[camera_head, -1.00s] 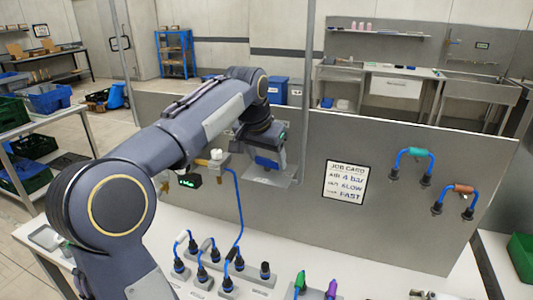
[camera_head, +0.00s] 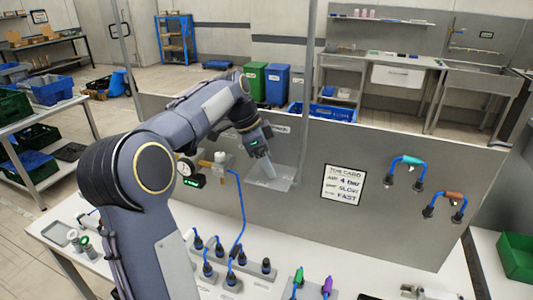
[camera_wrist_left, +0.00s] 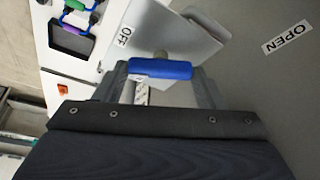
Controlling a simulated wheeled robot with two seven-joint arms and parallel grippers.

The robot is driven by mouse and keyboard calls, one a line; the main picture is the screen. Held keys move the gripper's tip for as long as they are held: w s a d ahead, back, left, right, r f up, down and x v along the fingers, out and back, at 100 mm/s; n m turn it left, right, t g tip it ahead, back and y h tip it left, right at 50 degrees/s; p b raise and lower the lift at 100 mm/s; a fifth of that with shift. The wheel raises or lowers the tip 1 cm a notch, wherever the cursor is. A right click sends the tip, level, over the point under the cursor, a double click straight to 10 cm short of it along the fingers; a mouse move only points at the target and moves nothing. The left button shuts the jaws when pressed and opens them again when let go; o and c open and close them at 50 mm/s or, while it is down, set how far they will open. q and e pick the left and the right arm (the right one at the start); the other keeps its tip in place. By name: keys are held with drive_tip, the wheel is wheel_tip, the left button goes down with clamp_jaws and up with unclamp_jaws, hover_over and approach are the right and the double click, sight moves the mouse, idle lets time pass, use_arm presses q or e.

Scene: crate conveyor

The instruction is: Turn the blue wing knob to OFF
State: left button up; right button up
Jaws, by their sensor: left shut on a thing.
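The blue wing knob (camera_wrist_left: 160,69) shows in the left wrist view as a short blue bar on a round metal stem. My left gripper (camera_wrist_left: 162,82) is shut on it, one finger at each end of the bar. A white OFF label (camera_wrist_left: 124,36) is close to the knob, up and to its left; an OPEN label (camera_wrist_left: 287,38) is farther away at the upper right. In the head view my left gripper (camera_head: 269,178) points down at the grey panel, and I cannot make out the knob there. My right gripper is not in view.
A grey panel (camera_head: 420,240) stands behind the white bench, with a job card (camera_head: 344,184) and two hoses with coloured handles on the right. Blue cables and black plugs (camera_head: 241,257) crowd the bench below my left gripper. A small gauge (camera_head: 184,167) is to its left.

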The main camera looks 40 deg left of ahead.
use_arm(q)
drive_tip(key=shift+w+r+m+g+h+p, duration=0.1)
drive_tip(key=shift+m+g+h+p, duration=0.45)
drive_tip(key=shift+m+p, duration=1)
drive_tip(key=shift+a+m+b, duration=0.1)
drive_tip(key=shift+m+b, duration=0.3)
drive_tip(key=shift+m, duration=0.25)
drive_tip(key=o, duration=1)
